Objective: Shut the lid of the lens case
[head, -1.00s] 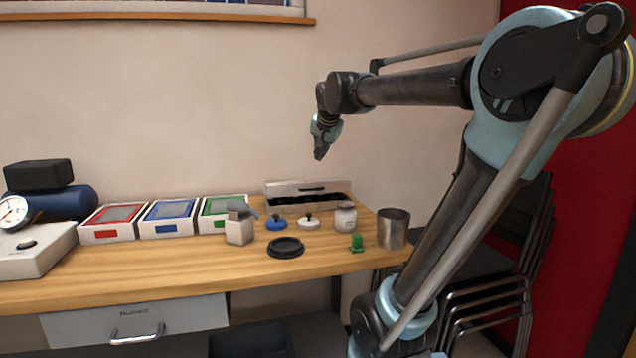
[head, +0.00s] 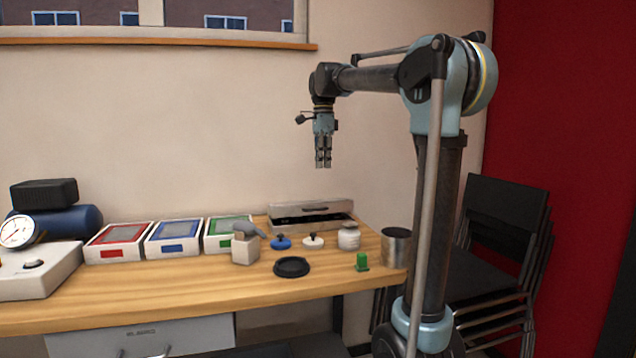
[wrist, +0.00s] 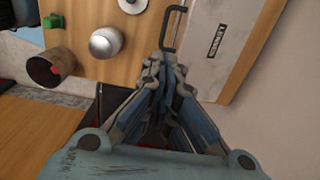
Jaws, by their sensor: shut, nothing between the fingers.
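The lens case (head: 333,222) is a long grey box at the back right of the workbench. Its lid (head: 308,209) stands raised at the rear, and the dark inside shows in front of it. The wrist view shows a pale grey panel of the case (wrist: 225,50) with a label and a dark handle (wrist: 172,28). My gripper (head: 323,165) points down, shut and empty, above the case in the head view and apart from it. In the wrist view my gripper's fingertips (wrist: 165,62) overlap the handle's end in the picture; I cannot judge the height between them.
Stacked chairs (head: 500,240) stand at the right. The air above the bench is clear.

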